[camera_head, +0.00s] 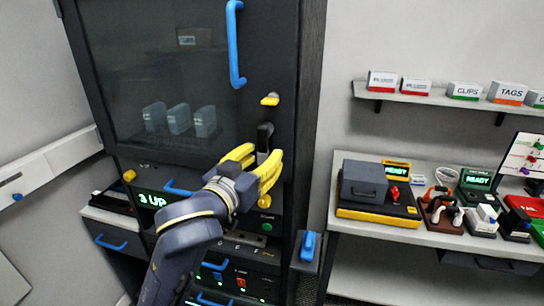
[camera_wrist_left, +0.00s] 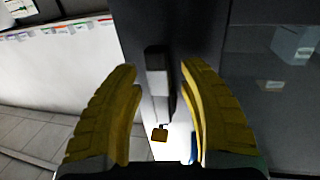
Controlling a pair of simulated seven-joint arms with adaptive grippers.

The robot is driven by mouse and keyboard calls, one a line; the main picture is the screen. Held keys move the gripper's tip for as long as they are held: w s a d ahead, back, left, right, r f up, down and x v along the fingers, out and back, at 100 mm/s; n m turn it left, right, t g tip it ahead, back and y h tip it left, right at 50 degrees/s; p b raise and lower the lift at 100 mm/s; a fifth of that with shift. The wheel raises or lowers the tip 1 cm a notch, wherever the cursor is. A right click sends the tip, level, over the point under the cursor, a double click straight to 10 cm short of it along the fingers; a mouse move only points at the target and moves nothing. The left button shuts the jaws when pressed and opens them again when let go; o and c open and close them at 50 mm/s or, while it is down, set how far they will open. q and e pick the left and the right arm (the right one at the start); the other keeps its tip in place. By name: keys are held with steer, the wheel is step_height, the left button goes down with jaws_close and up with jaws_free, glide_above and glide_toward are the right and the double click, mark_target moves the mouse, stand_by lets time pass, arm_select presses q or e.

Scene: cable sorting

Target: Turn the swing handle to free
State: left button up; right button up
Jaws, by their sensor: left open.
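The swing handle (camera_head: 265,136) is a dark upright lever on the black frame of a tall cabinet, below a yellow latch (camera_head: 270,99). My left gripper (camera_head: 258,160) has yellow fingers and is open in front of it. In the left wrist view the handle (camera_wrist_left: 157,78) stands upright between the two spread fingertips, with a gap on each side. In the head view the fingers hide its lower part. A yellow piece (camera_wrist_left: 160,134) shows beyond the handle in the wrist view. My right gripper is in neither view.
The cabinet's glass door (camera_head: 160,60) has a long blue handle (camera_head: 235,45). A lit panel (camera_head: 152,200) is below it. A blue-handled box (camera_head: 307,247) stands by the cabinet's right side. A bench (camera_head: 350,232) with several devices is at right, under a shelf (camera_head: 430,99).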

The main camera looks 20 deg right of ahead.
arm_select(q)
steer(key=shift+w+d, duration=0.2)
steer(key=shift+w, duration=0.05)
steer(key=shift+c, duration=0.2)
jaws_close()
stand_by(0.3)
